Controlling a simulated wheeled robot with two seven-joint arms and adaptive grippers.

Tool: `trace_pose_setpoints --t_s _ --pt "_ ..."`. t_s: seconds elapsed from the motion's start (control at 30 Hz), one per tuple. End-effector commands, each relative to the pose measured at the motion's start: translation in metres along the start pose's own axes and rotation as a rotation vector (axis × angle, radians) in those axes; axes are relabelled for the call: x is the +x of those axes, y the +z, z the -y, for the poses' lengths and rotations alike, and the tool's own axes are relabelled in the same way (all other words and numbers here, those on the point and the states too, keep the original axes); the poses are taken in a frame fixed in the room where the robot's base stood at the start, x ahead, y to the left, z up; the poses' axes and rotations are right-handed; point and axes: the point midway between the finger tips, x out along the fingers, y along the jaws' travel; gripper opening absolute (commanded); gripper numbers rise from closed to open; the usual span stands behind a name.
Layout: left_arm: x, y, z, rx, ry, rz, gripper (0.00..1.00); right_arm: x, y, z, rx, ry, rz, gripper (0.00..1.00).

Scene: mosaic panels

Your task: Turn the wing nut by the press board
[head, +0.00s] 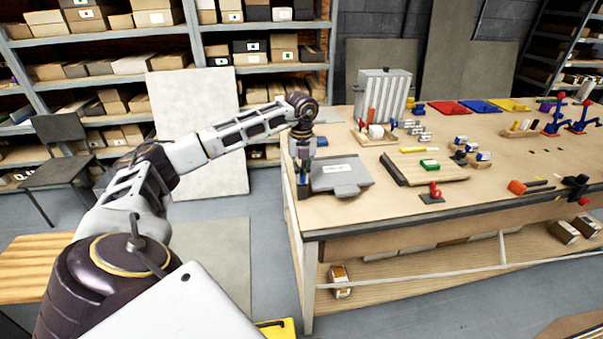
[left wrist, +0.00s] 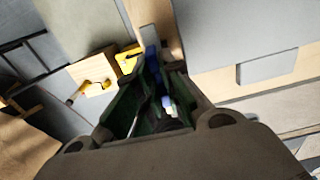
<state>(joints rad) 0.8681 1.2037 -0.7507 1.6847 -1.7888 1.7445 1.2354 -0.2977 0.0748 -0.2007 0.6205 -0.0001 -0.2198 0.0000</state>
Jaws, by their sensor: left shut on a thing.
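My left gripper (head: 303,178) points down at the near left corner of the workbench, right beside a flat grey board with a white label (head: 340,180), which I take for the press board. In the left wrist view my left gripper (left wrist: 154,80) has its dark green fingers close together. A small blue thing (left wrist: 153,60) shows at the fingertips; I take it for the wing nut the fingers are shut on. The fingers hide most of it, so its angle cannot be told. My right gripper is not in view.
Coloured trays (head: 450,107) lie at the back. Shelves of boxes stand behind.

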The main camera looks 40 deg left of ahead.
Motion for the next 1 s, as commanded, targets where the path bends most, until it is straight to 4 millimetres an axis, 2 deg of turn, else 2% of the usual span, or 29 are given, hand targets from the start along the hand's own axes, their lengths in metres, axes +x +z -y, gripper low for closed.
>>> trace_pose_setpoints --t_s 0.57,0.6,0.73,1.0 --pt "-0.0027 0.0023 0.0001 -0.043 -0.005 0.007 0.00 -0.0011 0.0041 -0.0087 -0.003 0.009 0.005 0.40" --pt "-0.0027 0.0023 0.0001 -0.043 -0.005 0.006 0.13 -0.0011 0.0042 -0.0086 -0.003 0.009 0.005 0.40" --pt "-0.0019 0.0017 0.0001 -0.042 -0.003 0.005 0.29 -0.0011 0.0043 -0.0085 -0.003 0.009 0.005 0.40" --pt "-0.0009 0.0007 0.0001 -0.040 -0.002 0.002 0.30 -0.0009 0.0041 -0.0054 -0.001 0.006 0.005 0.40"
